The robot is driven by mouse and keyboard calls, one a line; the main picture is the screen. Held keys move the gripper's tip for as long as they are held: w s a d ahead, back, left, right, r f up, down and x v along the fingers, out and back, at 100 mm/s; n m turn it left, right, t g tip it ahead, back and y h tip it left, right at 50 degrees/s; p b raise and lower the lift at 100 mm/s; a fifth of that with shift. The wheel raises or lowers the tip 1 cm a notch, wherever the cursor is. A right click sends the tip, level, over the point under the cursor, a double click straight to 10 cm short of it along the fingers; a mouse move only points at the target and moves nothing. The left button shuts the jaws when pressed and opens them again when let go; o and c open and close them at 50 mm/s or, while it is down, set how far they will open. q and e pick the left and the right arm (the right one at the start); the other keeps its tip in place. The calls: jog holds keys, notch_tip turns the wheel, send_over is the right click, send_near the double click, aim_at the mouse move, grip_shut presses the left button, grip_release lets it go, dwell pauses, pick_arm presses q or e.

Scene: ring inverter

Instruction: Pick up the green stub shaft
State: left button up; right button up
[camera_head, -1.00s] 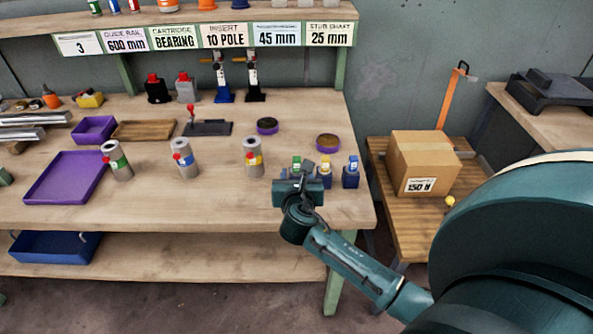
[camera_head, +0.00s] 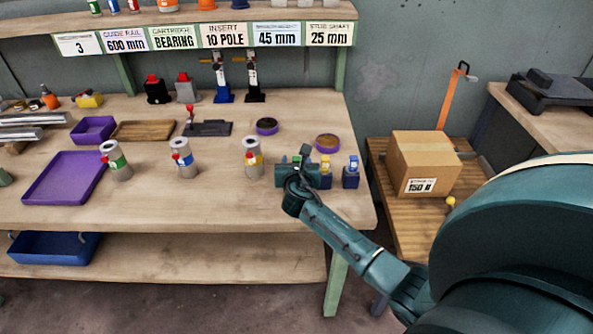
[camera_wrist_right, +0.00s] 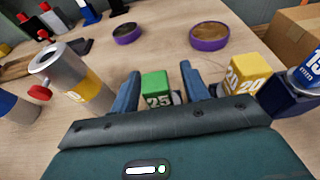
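The green stub shaft (camera_wrist_right: 155,88), marked 25, stands between the two fingers of my right gripper (camera_wrist_right: 160,72) in the right wrist view. The fingers are open, with a visible gap between the green top and the right-hand finger. Its lower part is hidden by the gripper body. In the head view my right gripper (camera_head: 300,166) covers most of the green shaft at the right part of the bench. My left gripper is out of view.
A yellow block (camera_wrist_right: 244,75) marked 20 stands close right of the fingers, with a blue-topped one (camera_head: 352,168) beyond. A grey cylinder with a yellow band (camera_wrist_right: 72,78) stands close left. Two round purple-rimmed trays (camera_wrist_right: 209,36) lie behind. The bench front (camera_head: 220,208) is clear.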

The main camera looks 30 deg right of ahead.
grip_shut()
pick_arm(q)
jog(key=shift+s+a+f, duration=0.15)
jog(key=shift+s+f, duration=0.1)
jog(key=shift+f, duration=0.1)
pick_arm(e)
jog(key=shift+r, duration=0.15)
